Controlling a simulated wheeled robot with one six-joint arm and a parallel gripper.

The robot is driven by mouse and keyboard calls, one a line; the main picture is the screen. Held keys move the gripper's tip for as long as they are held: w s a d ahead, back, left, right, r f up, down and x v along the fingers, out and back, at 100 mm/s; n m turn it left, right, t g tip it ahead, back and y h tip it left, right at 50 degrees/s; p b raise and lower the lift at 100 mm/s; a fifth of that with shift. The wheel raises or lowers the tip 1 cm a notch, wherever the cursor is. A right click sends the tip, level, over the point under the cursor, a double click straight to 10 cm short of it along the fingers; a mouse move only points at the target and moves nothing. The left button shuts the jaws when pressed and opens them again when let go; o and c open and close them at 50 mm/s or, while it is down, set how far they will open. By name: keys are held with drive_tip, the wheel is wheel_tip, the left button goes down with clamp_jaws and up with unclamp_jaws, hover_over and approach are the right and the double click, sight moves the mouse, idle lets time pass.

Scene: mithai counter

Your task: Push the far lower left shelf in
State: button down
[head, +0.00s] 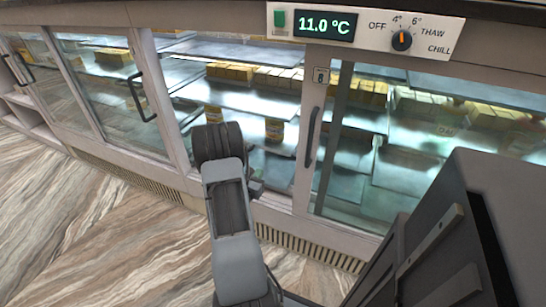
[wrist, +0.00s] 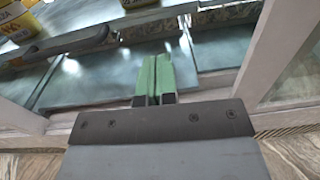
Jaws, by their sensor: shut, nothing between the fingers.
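In the wrist view, my gripper (wrist: 153,75) has its green fingers together with nothing between them. They lie over a grey lower shelf plate (wrist: 95,83) inside the counter. A second plate (wrist: 225,55) shows to the right of the fingers. I cannot tell for sure which plate is the far lower left shelf, nor whether the fingertips touch a plate edge. In the head view, my arm reaches into the middle bay, and its links hide the gripper. A lower shelf (head: 262,163) shows partly behind the arm there.
Door handles (head: 140,98) (head: 312,137) and white frame posts flank the bay. A control panel (head: 366,30) reads 11.0 °C. The wood-patterned floor (head: 100,230) at left is clear.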

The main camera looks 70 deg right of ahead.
sight(275, 150)
drive_tip(key=shift+n+t, duration=0.3)
drive_tip(key=d+b, duration=0.1)
drive_tip(key=d, duration=0.8)
drive_tip(key=d+b, duration=0.1)
drive_tip(key=d, duration=0.4)
drive_tip(key=shift+f+b, duration=0.35)
